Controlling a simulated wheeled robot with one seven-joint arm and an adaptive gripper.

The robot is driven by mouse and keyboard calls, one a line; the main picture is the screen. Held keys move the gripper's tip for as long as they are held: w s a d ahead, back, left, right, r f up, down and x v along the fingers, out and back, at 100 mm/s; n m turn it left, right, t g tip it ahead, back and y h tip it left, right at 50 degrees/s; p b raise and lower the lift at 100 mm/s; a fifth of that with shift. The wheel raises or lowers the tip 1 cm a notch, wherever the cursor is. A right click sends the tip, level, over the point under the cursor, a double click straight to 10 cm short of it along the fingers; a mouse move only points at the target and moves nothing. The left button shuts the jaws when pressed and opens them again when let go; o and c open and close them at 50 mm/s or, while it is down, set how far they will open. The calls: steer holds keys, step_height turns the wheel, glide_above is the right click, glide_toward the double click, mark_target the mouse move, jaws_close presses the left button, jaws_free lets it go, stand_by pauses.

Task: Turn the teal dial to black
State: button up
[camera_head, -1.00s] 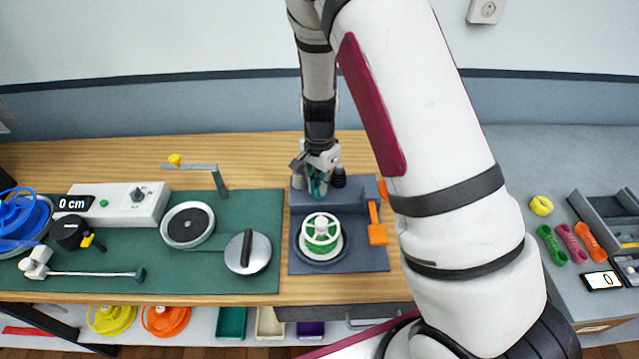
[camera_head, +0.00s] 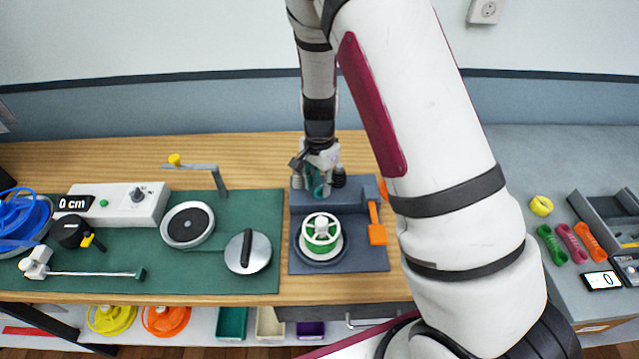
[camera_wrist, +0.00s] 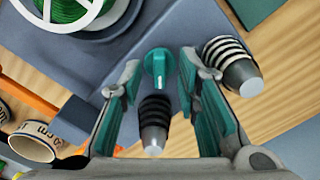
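The round teal dial (camera_wrist: 160,66) shows in the wrist view on a grey-blue block, with a raised grip bar and a pale line at its lower end. The line points down in that view, toward a cone with black bands (camera_wrist: 154,122). A second cone with black and white bands (camera_wrist: 232,64) stands to the upper right. My gripper (camera_wrist: 160,72) is open, its teal-padded fingers on either side of the dial with a small gap showing. In the head view my gripper (camera_head: 319,180) is over the back of the grey-blue stand and hides most of the dial.
A white spool with green winding (camera_head: 322,232) sits on the stand (camera_head: 370,258) in front of my gripper, with an orange lever (camera_head: 376,228) to its right. A green board (camera_head: 130,275) with fixtures lies left. Bare wood (camera_head: 250,158) is clear behind.

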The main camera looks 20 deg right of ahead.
step_height(320, 180, up, 12)
steer(key=shift+f, duration=0.15)
stand_by(0.7)
step_height(320, 180, up, 8)
steer(key=r+n+t+y, duration=0.1)
steer(key=n, duration=0.2)
glide_above(320, 188)
steer(key=s, duration=0.4)
steer(key=s+a+r+n+t, duration=0.1)
steer(key=s+r+n+t, duration=0.15)
steer(key=s+r, duration=0.4)
steer(key=s+r+n+t, duration=0.1)
steer(key=s+r+n, duration=0.2)
steer(key=s, duration=0.4)
steer(key=s+r+n+t+h, duration=0.1)
steer(key=s+r+n, duration=0.2)
steer(key=s, duration=0.3)
steer(key=shift+s+d+r+n, duration=0.3)
steer(key=shift+s+n, duration=0.1)
steer(key=shift+n, duration=0.25)
